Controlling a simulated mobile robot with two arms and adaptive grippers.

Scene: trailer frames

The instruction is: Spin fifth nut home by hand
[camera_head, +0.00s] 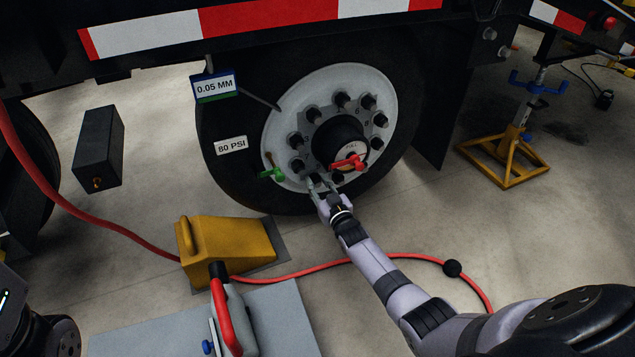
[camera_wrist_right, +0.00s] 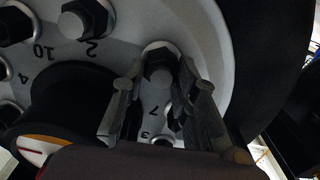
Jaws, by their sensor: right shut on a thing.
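The white wheel hub face (camera_head: 290,112) carries a ring of dark hex nuts (camera_head: 341,99) around a black center hub. My right gripper (camera_head: 317,181) reaches up to the lower edge of this ring. In the right wrist view, its two fingers (camera_wrist_right: 160,98) stand on either side of a dark nut (camera_wrist_right: 159,73) with a pale washer behind it, and are shut on it. The stamped number 7 shows near this nut. The nut is hidden by the fingers in the head view. My left gripper is out of view.
A red handle (camera_head: 347,163) and a green clamp (camera_head: 272,173) sit close to the gripper. A yellow jack stand (camera_head: 505,160) stands right.

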